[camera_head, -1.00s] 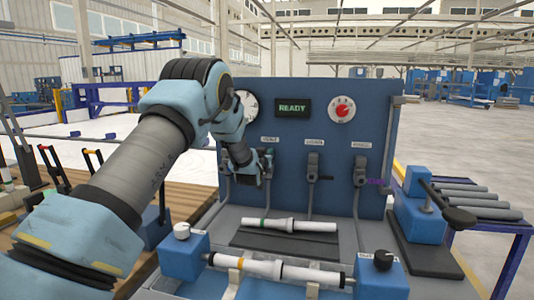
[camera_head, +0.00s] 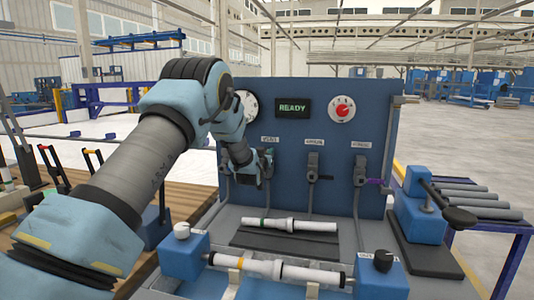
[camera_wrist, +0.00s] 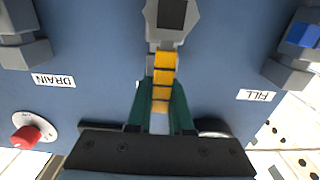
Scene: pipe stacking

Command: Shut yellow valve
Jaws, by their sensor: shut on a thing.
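The yellow valve (camera_wrist: 165,68) sits in the middle of the wrist view. Its grey body is mounted on the blue panel, and its yellow, dark-banded handle runs from the body toward my gripper. My gripper (camera_wrist: 160,117) is shut on this handle, with a green finger on each side. The wrist view is upside down compared with the head view. In the head view my gripper (camera_head: 257,182) is at the left part of the panel and largely hides the valve there.
The blue panel (camera_head: 300,165) carries a READY display (camera_head: 292,108), a red knob (camera_head: 342,109) and other valves, including a middle valve (camera_head: 313,168) and a purple-handled one (camera_head: 374,181). A blue-handled valve (camera_wrist: 302,34) is close beside the yellow one. White pipes (camera_head: 290,225) lie below.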

